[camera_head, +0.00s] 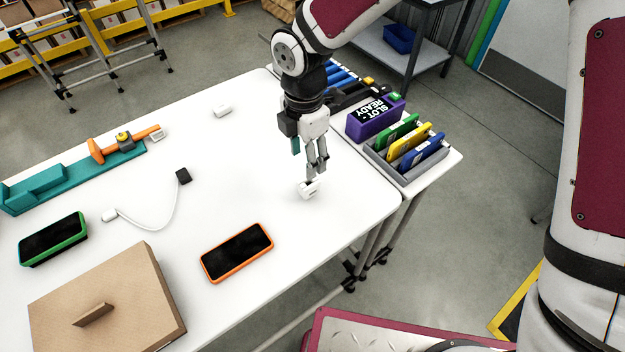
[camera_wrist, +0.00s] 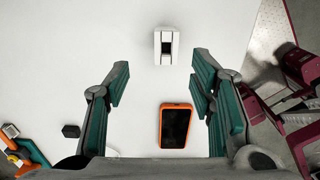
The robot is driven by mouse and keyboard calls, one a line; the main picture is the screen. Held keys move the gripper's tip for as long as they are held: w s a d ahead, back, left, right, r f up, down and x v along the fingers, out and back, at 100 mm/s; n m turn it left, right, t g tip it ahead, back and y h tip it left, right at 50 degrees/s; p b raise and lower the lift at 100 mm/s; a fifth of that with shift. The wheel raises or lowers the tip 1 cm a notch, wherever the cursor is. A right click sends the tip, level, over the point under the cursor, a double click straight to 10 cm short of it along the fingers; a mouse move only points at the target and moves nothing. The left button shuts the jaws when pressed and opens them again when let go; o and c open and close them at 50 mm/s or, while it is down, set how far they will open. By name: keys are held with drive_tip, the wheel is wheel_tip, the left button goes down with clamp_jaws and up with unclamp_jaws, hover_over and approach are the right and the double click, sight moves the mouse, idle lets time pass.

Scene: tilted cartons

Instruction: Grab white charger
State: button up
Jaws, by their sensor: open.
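A small white charger block (camera_head: 309,190) sits on the white table, just below my gripper (camera_head: 317,168) in the head view. In the wrist view the charger (camera_wrist: 166,46), with a dark slot, lies at top centre, a little above the line between my open fingertips (camera_wrist: 160,72). The fingers are apart with nothing between them. I cannot tell the exact height gap between the fingertips and the charger. Another small white block (camera_head: 222,111) lies farther back on the table.
An orange-cased phone (camera_head: 237,252) lies near the table's front edge. A white cable with a dark plug (camera_head: 183,176), a green-cased phone (camera_head: 53,239), a cardboard box (camera_head: 105,305) and a teal holder (camera_head: 70,178) are farther left. A grey card rack (camera_head: 405,168) and purple box (camera_head: 375,118) stand to the right.

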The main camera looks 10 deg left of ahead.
hover_over(309, 184)
drive_tip(key=f, duration=0.4)
drive_tip(key=shift+w+a+f, duration=0.15)
drive_tip(key=shift+a+f, duration=0.15)
drive_tip(key=shift+a, duration=0.05)
drive_tip(key=f, duration=0.1)
drive_tip(key=f+p, duration=0.1)
drive_tip(key=f, duration=0.2)
drive_tip(key=shift+s+d+f, duration=0.3)
drive_tip(key=shift+f, duration=0.05)
drive_tip(key=shift+w+f, duration=0.1)
drive_tip(key=shift+f, duration=0.25)
clamp_jaws()
